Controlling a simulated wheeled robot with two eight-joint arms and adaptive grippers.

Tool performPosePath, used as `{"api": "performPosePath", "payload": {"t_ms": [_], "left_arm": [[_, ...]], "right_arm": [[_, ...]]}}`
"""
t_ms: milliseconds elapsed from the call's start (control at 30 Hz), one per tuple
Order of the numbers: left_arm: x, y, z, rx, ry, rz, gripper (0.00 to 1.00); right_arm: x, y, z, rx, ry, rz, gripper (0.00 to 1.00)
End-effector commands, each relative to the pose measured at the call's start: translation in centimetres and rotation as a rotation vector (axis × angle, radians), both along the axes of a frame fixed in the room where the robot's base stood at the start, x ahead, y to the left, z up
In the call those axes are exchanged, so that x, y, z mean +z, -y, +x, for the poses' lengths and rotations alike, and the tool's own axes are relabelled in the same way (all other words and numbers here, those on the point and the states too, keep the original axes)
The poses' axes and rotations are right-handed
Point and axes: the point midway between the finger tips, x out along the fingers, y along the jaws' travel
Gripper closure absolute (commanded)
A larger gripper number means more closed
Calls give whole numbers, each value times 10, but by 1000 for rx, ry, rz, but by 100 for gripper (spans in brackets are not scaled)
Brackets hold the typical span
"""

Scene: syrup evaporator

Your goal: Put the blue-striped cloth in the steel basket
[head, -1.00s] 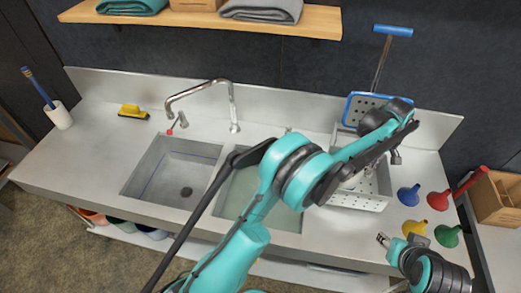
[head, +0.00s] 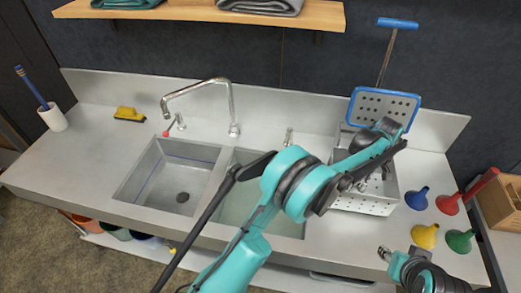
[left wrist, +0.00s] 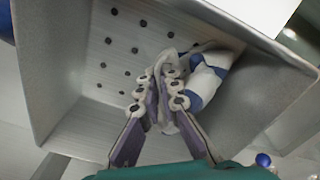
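The steel basket (head: 362,207), a perforated metal box, sits at the right end of the sink counter. My left gripper (head: 386,170) reaches down into it from above. In the left wrist view the blue-striped cloth (left wrist: 207,78), white with blue bands, is bunched inside the basket's walls (left wrist: 85,60). The fingers of my left gripper (left wrist: 160,70) are close together with a fold of the cloth between them. In the head view the arm and basket hide most of the cloth. My right gripper (head: 384,252) is at the counter's front right edge, too small to read.
A blue-rimmed perforated scoop (head: 383,105) with an upright handle stands behind the basket. Blue (head: 417,198), red (head: 448,204), yellow (head: 425,236) and green (head: 460,241) funnels stand to its right. Two sink basins (head: 170,177) and a faucet (head: 231,105) are left.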

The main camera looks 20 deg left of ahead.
Motion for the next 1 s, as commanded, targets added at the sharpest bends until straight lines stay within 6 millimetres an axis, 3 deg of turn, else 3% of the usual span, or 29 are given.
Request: {"api": "performPosePath", "payload": {"t_ms": [200, 300, 533, 633, 833, 867, 967, 1000], "left_arm": [[0, 0, 0, 0, 0, 0, 100], [0, 0, 0, 0, 0, 0, 73], [0, 0, 0, 0, 0, 0, 72], [0, 0, 0, 0, 0, 0, 46], [0, 0, 0, 0, 0, 0, 46], [0, 0, 0, 0, 0, 0, 44], [0, 0, 0, 0, 0, 0, 17], [0, 0, 0, 0, 0, 0, 17]], "right_arm": [[0, 0, 0, 0, 0, 0, 60], [0, 0, 0, 0, 0, 0, 60], [0, 0, 0, 0, 0, 0, 60], [0, 0, 0, 0, 0, 0, 60], [0, 0, 0, 0, 0, 0, 60], [0, 0, 0, 0, 0, 0, 60], [0, 0, 0, 0, 0, 0, 60], [0, 0, 0, 0, 0, 0, 60]]}}
